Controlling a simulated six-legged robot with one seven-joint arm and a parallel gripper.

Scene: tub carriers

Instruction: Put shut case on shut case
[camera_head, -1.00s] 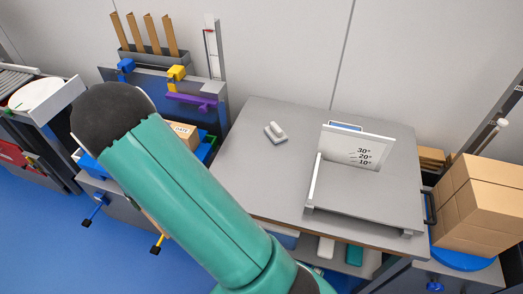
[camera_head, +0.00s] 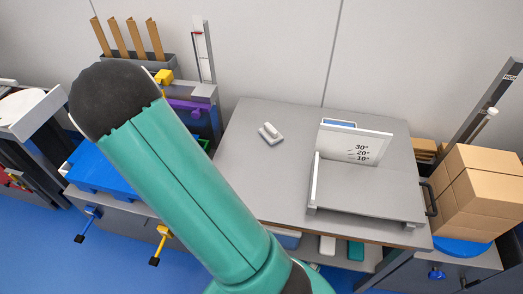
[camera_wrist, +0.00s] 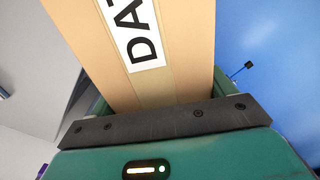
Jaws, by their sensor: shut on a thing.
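A tan cardboard case (camera_wrist: 190,40) with a white label reading "DAT…" fills the upper middle of the wrist view. My gripper (camera_wrist: 165,120) is shut on this case, with its dark bar across the case's near end. The case's far end is out of the picture, and I cannot see what is under it. In the head view my teal arm hides the gripper and the held case. Several shut-looking cardboard cases (camera_head: 468,205) stand stacked on a blue round plate (camera_head: 460,246) at the right.
A grey table (camera_head: 250,185) in the middle bears a white angle board (camera_head: 352,143) and a small grey-white tool (camera_head: 270,133). Left of it are a blue tub (camera_head: 95,170), a rack with brown dividers (camera_head: 130,40) and levers. Blue floor lies open at lower left.

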